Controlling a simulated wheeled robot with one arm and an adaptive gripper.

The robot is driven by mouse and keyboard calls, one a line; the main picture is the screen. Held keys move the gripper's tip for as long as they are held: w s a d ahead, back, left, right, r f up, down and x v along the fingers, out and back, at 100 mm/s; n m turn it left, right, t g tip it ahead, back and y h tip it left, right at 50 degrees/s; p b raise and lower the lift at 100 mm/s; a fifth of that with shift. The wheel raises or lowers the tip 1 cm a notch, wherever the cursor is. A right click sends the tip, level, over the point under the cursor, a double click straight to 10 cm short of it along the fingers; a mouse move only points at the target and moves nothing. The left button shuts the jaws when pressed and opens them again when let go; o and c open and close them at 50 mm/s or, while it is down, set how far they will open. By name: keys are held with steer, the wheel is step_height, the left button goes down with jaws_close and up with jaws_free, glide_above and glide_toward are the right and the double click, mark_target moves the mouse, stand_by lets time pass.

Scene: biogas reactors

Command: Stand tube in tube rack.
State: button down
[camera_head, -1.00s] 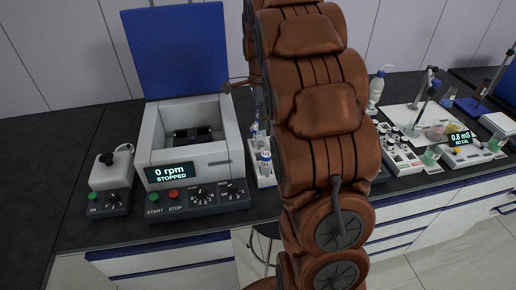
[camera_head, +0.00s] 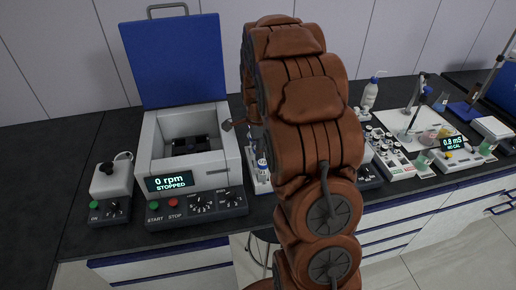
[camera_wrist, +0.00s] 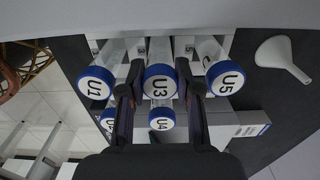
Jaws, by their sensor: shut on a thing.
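In the wrist view my gripper (camera_wrist: 160,80) has its two dark fingers on either side of a blue-capped tube marked U3 (camera_wrist: 160,81) and is shut on it. More blue-capped tubes stand close around it: one at the left (camera_wrist: 96,83), U5 (camera_wrist: 225,78) at the right and U4 (camera_wrist: 162,119) below, with another partly hidden behind the left finger. White parts of the tube rack (camera_wrist: 183,42) show behind the tubes. In the head view the rack (camera_head: 261,187) is mostly hidden by my arm, and so is my gripper. I cannot tell whether U3 is seated or raised.
An open centrifuge (camera_head: 190,150), reading 0 rpm STOPPED, stands left of the rack, its blue lid up. A small mixer (camera_head: 111,185) stands farther left. A white funnel (camera_wrist: 283,58) lies right of the tubes. A wash bottle (camera_head: 370,95) and a meter (camera_head: 455,148) are to the right.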

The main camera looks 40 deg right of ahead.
steer(key=shift+f, duration=0.2)
steer(key=c, duration=0.8)
jaws_free()
steer(key=shift+r, duration=0.1)
steer(key=shift+r, duration=0.1)
step_height(320, 180, up, 12)
steer(key=b, duration=0.3)
steer(key=s+a+n, duration=1.1)
steer(key=s+a, duration=0.3)
steer(key=s+a+f+n+g, duration=0.1)
steer(key=s+a+f+n, duration=0.1)
steer(key=s+n, duration=0.3)
steer(key=s+a+f+n, duration=0.3)
steer(key=s+a+n, duration=0.2)
steer(key=s, duration=0.6)
steer(key=shift+s+f+n+g, duration=0.25)
steer(key=shift+n+g, duration=0.15)
steer(key=shift+n, duration=0.4)
